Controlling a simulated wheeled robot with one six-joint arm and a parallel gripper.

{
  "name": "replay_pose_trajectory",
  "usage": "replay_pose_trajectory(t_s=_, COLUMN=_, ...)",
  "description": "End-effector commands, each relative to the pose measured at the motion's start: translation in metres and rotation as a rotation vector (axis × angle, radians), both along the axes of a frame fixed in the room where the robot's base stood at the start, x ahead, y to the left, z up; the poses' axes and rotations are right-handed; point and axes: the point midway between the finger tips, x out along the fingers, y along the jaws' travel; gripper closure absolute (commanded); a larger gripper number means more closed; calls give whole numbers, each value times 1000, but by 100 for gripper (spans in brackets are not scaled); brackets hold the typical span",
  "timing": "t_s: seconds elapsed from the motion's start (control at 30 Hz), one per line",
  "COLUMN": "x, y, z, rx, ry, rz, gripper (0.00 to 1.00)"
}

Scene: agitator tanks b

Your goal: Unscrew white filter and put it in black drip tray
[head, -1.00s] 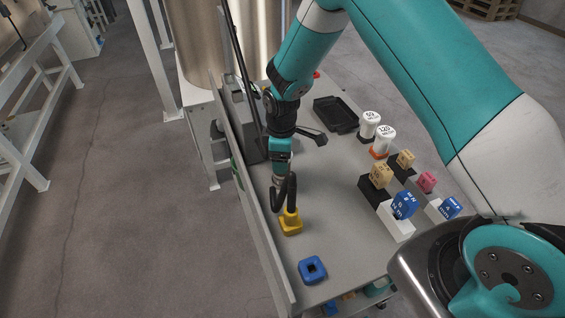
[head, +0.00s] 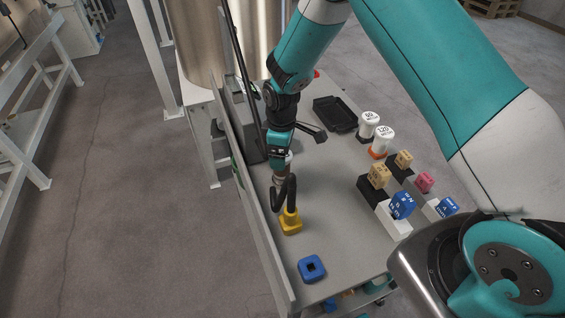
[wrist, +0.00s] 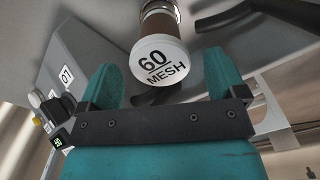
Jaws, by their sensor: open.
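A white filter marked "60 MESH" (wrist: 160,62) hangs on a metal fitting in the wrist view, its round labelled end facing me. My gripper (wrist: 162,80) is open, with one teal finger on each side of the filter's end; I cannot tell whether either touches it. In the head view my gripper (head: 279,155) is low over the left side of the bench, and the filter is mostly hidden behind it. The black drip tray (head: 350,127) lies empty on the bench at the back right of my gripper.
Two white labelled filters (head: 369,125) (head: 383,141) stand right of the tray. Several coloured cubes on black and white blocks (head: 397,228) stand near the right edge. A yellow block (head: 291,226) with a black hose and a blue block (head: 312,269) are in front. A raised panel (head: 262,235) borders the left.

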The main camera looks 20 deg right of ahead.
Motion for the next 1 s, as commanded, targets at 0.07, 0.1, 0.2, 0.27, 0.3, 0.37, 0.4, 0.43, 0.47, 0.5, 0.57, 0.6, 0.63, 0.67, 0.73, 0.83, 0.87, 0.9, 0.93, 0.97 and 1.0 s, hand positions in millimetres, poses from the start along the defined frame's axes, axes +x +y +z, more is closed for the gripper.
replay_pose_trajectory(t_s=0.07, x=0, y=0, z=0, rx=0, ry=0, rz=-132, gripper=10)
replay_pose_trajectory(t_s=0.1, x=0, y=0, z=0, rx=0, ry=0, rz=-203, gripper=10)
replay_pose_trajectory(t_s=0.2, x=0, y=0, z=0, rx=0, ry=0, rz=-381, gripper=10)
replay_pose_trajectory(t_s=0.27, x=0, y=0, z=0, rx=0, ry=0, rz=-487, gripper=10)
replay_pose_trajectory(t_s=0.3, x=0, y=0, z=0, rx=0, ry=0, rz=-558, gripper=10)
replay_pose_trajectory(t_s=0.37, x=0, y=0, z=0, rx=0, ry=0, rz=-664, gripper=10)
replay_pose_trajectory(t_s=0.4, x=0, y=0, z=0, rx=0, ry=0, rz=-729, gripper=10)
replay_pose_trajectory(t_s=0.43, x=0, y=0, z=0, rx=0, ry=0, rz=-774, gripper=10)
replay_pose_trajectory(t_s=0.47, x=0, y=0, z=0, rx=0, ry=0, rz=-815, gripper=10)
replay_pose_trajectory(t_s=0.5, x=0, y=0, z=0, rx=0, ry=0, rz=-859, gripper=10)
replay_pose_trajectory(t_s=0.57, x=0, y=0, z=0, rx=0, ry=0, rz=-906, gripper=10)
replay_pose_trajectory(t_s=0.6, x=0, y=0, z=0, rx=0, ry=0, rz=-925, gripper=10)
replay_pose_trajectory(t_s=0.63, x=0, y=0, z=0, rx=0, ry=0, rz=-932, gripper=10)
replay_pose_trajectory(t_s=0.67, x=0, y=0, z=0, rx=0, ry=0, rz=-936, gripper=10)
replay_pose_trajectory(t_s=0.73, x=0, y=0, z=0, rx=0, ry=0, rz=-937, gripper=10)
replay_pose_trajectory(t_s=0.83, x=0, y=0, z=0, rx=0, ry=0, rz=-935, gripper=10)
replay_pose_trajectory(t_s=0.87, x=0, y=0, z=0, rx=0, ry=0, rz=-936, gripper=10)
replay_pose_trajectory(t_s=0.9, x=0, y=0, z=0, rx=0, ry=0, rz=-944, gripper=10)
replay_pose_trajectory(t_s=0.93, x=0, y=0, z=0, rx=0, ry=0, rz=-959, gripper=10)
replay_pose_trajectory(t_s=0.97, x=0, y=0, z=0, rx=0, ry=0, rz=-982, gripper=10)
replay_pose_trajectory(t_s=1.0, x=0, y=0, z=0, rx=0, ry=0, rz=-1029, gripper=10)
